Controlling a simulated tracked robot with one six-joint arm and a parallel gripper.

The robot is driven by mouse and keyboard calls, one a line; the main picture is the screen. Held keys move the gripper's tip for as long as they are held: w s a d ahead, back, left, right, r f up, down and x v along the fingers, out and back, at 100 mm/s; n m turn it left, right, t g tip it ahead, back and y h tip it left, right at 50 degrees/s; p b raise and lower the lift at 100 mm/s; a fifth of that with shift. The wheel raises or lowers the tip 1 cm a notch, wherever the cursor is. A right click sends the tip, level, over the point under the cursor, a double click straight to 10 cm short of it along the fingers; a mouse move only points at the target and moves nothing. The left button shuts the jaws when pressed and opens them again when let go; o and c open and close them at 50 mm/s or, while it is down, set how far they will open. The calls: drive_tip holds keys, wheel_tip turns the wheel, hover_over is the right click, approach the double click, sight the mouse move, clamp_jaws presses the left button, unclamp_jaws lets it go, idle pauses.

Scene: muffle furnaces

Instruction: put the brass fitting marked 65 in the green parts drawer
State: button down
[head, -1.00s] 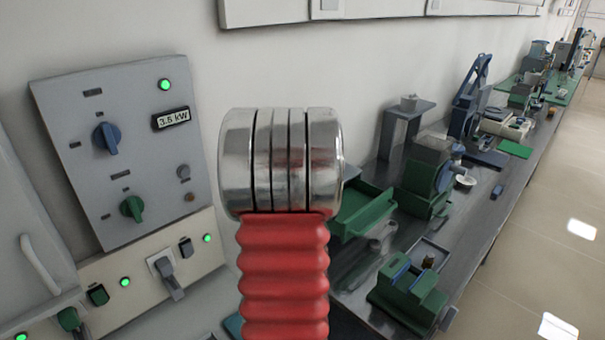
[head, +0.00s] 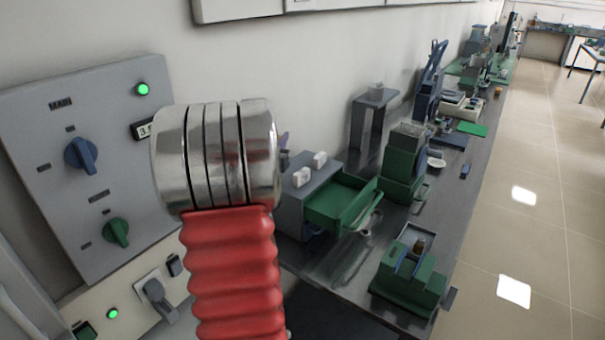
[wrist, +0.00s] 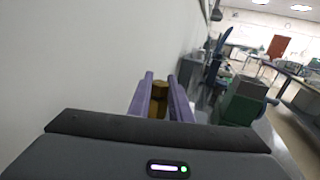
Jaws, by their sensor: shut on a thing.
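My gripper (wrist: 162,98) shows in the wrist view, its two purple fingers shut on a brass fitting (wrist: 160,88). No marking on the fitting is readable. In the head view my arm hides the gripper and fitting almost wholly; only a small purple bit shows past the arm's right side. The green parts drawer (head: 343,202) is pulled out of a grey cabinet (head: 308,192) on the bench, right of my arm in the head view. The part of its inside that shows looks empty.
The control panel (head: 85,165) is at left. Floor at right is clear.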

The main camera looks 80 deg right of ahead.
drive_tip(key=shift+f, duration=3.1)
drive_tip(key=shift+f, duration=1.85)
drive_tip(key=shift+f, duration=0.1)
drive_tip(key=c, duration=1.6)
unclamp_jaws()
